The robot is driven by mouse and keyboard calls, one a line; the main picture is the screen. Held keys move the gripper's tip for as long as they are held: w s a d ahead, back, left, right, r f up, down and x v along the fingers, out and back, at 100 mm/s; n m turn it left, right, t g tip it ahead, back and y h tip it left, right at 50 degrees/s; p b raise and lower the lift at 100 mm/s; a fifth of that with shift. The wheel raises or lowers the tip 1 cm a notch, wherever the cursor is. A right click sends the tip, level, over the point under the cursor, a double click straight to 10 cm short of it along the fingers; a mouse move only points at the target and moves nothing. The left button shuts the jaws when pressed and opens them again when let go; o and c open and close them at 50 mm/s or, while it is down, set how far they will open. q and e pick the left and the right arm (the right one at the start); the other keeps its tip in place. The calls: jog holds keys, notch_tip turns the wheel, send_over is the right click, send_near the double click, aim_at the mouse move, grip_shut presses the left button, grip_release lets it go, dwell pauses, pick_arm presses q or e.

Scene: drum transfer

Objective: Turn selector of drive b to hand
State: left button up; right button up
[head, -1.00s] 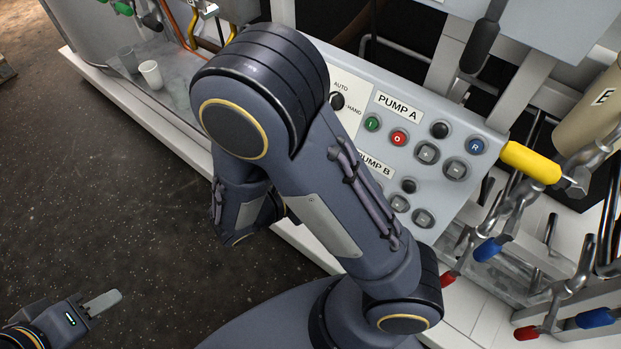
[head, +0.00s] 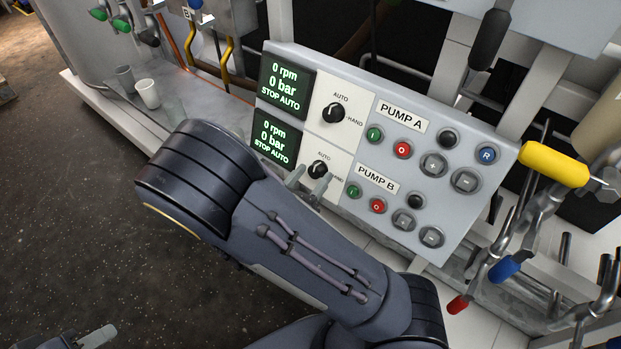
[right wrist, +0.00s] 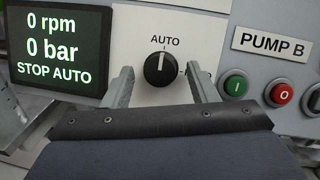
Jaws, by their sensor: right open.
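The pump B selector (head: 319,169) is a black round knob on a white plate in the lower row of the panel; its white mark points up to AUTO. It also shows in the right wrist view (right wrist: 160,69), between and beyond my fingertips. My right gripper (head: 307,182) is open, its two fingers just in front of the knob, one on each side and seemingly apart from it. The HAND label is partly hidden by the right finger. The lower display (head: 271,142) reads 0 rpm, 0 bar, STOP AUTO. One finger of my left gripper (head: 98,337) shows at the bottom left.
Above sits the pump A selector (head: 333,112), also at AUTO. Green start (head: 353,191) and red stop (head: 377,206) buttons lie right of the pump B knob. A yellow handle (head: 553,164) sticks out at the panel's right. White cups (head: 148,94) stand on the left ledge.

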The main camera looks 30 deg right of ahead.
jog(key=shift+c, duration=0.4)
jog(key=c, duration=0.9)
jog(key=shift+m, duration=0.5)
jog(key=m+g+h, duration=0.1)
jog(key=m+g, duration=0.1)
jog(key=m, duration=0.2)
jog(key=shift+w+m, duration=0.15)
jog(key=shift+m, duration=0.25)
jog(key=m+g, duration=0.1)
jog(key=m, duration=0.2)
jog(key=m+g, duration=0.1)
jog(key=m, duration=0.1)
jog(key=shift+w+a+m+g+h, duration=0.1)
jog(key=shift+w+m+g+h, duration=0.1)
jog(key=shift+m+g+h, duration=0.15)
jog(key=m+g, duration=0.1)
jog(key=m, duration=0.1)
jog(key=m+g+y, duration=0.1)
jog(key=m, duration=0.2)
jog(key=shift+w+r+m, duration=0.15)
jog(key=shift+m, duration=0.1)
jog(key=shift+r+m+g+y, duration=0.1)
jog(key=shift+m+g+y, duration=0.25)
jog(key=shift+m, duration=0.9)
jog(key=shift+m+g+y, duration=0.1)
jog(key=shift+m+g, duration=0.3)
jog(key=shift+m, duration=0.85)
